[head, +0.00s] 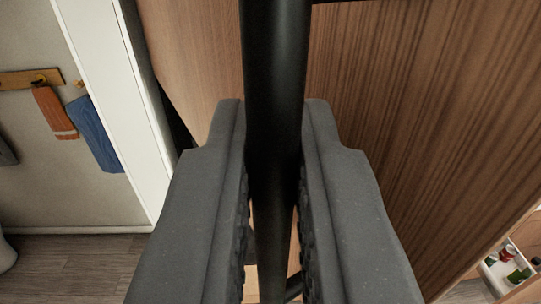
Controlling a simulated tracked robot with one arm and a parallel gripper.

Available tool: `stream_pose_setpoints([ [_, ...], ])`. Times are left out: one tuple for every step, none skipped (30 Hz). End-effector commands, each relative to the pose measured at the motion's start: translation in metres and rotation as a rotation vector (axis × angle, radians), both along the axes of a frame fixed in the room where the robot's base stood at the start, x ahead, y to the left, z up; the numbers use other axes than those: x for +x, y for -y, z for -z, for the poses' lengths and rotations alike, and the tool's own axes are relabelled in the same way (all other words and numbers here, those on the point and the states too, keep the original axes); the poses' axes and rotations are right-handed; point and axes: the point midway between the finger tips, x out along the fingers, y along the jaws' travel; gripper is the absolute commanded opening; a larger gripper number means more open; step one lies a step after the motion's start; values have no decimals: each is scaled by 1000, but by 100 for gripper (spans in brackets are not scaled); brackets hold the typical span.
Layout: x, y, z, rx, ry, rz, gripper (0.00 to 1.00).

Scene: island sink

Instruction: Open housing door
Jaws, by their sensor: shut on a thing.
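My gripper (272,185) is in the lower middle of the head view, with a grey finger on each side of a black bar handle (277,60). It is shut on this handle, which runs from the top edge down between the fingers. Behind it is a brown wood-grain door panel (420,110), tilted in the picture. Another wood surface (195,50) shows left of the handle. The lower part of the handle is partly hidden by the fingers.
At the left, a white post or frame edge (110,90) stands before a pale wall. An orange towel (55,112) and a blue towel (95,135) hang from a wooden rack (25,79). Wood floor (75,268) shows at lower left. A white bin with small items (497,282) is at lower right.

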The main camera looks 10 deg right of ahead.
Motion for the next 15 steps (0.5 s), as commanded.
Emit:
stream_pose_setpoints([
  [0,0,-3,2,4,0,0],
  [0,-1,-3,2,4,1,0],
  [0,-1,-3,3,3,2,0],
  [0,-1,-3,3,3,2,0],
  [0,-1,-3,3,3,3,0],
  [1,-1,-3,4,4,3,0],
  [1,-1,-3,4,4,4,0],
  [1,0,-3,4,4,4,0],
  [1,0,-3,4,4,5,0],
  [1,0,-3,4,4,5,0],
  [2,0,-3,4,4,6,0],
  [2,0,-3,4,4,6,0],
  [2,0,-3,4,4,7,0],
  [2,0,-3,4,4,7,0],
  [3,0,-3,4,4,8,0],
])
